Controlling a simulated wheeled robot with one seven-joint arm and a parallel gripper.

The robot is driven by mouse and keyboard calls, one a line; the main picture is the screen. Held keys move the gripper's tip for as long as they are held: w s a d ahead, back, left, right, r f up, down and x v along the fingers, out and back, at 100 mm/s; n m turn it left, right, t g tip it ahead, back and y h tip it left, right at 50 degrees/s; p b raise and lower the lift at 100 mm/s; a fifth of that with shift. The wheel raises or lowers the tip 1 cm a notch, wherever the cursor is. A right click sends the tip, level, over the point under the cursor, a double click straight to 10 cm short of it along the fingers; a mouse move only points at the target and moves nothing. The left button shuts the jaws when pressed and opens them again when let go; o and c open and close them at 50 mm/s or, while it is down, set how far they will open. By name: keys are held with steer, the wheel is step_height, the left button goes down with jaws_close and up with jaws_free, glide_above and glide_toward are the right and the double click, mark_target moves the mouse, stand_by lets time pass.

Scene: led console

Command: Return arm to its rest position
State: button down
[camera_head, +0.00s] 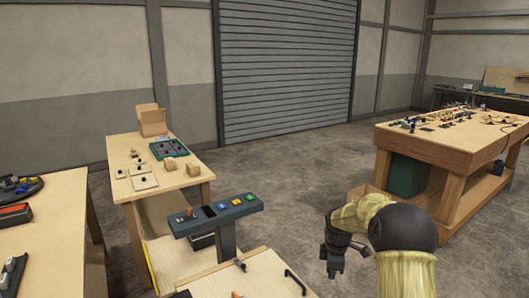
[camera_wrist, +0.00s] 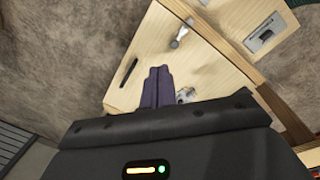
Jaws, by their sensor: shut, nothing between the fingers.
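My arm reaches in at the lower right of the head view, with a dark rounded joint and straw-coloured links. My gripper (camera_head: 333,268) hangs in the air over the grey floor, to the right of the wooden cabinet top. In the wrist view, the two dark purple fingers (camera_wrist: 158,74) lie side by side, shut, with nothing between them. They show against a pale wooden top below. The grey LED console (camera_head: 216,216) stands on a post left of my gripper, apart from it. It carries an orange-tipped lever and several coloured buttons.
The wooden cabinet (camera_head: 240,280) has a black handle (camera_head: 296,282) near my gripper. Left of it stands a wooden table (camera_head: 190,181) with small boxes and a green tray (camera_head: 168,149). A workbench (camera_head: 440,147) stands at the right. Open floor lies behind my arm.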

steer(key=s+a+r+m, duration=0.2)
steer(key=s+m, duration=0.3)
steer(key=s, duration=0.4)
steer(key=s+a+r+m+t+p, duration=0.1)
steer(key=s+r+m, duration=0.2)
steer(key=s, duration=0.7)
steer(key=s+a+r+m+p, duration=0.1)
steer(key=s+a+r+m, duration=0.1)
steer(key=s+m, duration=0.5)
steer(key=s+r, duration=0.1)
steer(key=s, duration=0.1)
steer(key=shift+s+a+r+m+t, duration=0.3)
steer(key=shift+s+a+m, duration=0.05)
steer(key=shift+s+m, duration=0.05)
steer(key=shift+d, duration=0.1)
